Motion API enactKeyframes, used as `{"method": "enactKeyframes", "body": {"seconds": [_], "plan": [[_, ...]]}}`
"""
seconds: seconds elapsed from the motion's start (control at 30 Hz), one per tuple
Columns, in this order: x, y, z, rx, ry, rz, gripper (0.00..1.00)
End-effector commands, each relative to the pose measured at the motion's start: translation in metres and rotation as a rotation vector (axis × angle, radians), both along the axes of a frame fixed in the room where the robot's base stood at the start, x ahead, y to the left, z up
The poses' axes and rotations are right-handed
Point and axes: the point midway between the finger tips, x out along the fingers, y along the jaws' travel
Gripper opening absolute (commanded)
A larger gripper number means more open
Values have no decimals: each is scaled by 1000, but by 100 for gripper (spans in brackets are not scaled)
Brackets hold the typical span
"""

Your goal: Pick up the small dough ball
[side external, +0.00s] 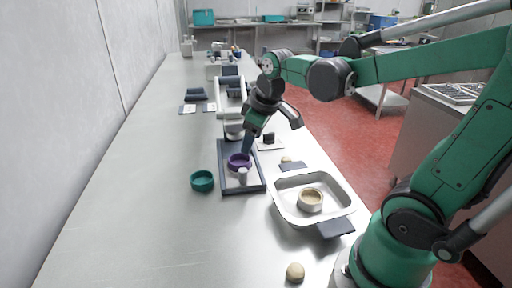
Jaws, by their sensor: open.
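A beige dough ball (295,271) rests on the bare steel table at the front, below the white tray. A smaller-looking pale lump (286,159) sits farther back beside a dark pad; it is too small to tell whether it is dough. My gripper (246,153) points down above the purple bowl (238,161), well apart from the front ball. It is open, and I see nothing held in it. Its fingertips are small and dark here, and their exact height over the bowl is unclear.
The purple bowl and a small grey-white cylinder (242,176) stand on a dark tray (229,188). A teal bowl (202,181) is to its left. A white tray (280,211) holds a beige ring-shaped dish (310,199). A white mixer (222,96) stands behind. The table's left front is clear.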

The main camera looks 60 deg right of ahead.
Motion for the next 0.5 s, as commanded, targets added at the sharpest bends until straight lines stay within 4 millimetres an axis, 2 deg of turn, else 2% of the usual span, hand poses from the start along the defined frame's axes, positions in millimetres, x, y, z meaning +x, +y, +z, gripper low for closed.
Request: {"method": "enactKeyframes", "body": {"seconds": [0.03, 0.1, 0.3, 0.4, 0.5], "plan": [[7, -20, -4, -15, 48, 18, 56], [12, -46, -12, -28, 118, 65, 56], [13, -116, -46, -10, 285, 205, 56], [7, -140, -62, 11, 336, 262, 56], [2, -155, -73, 30, 365, 302, 56]]}}
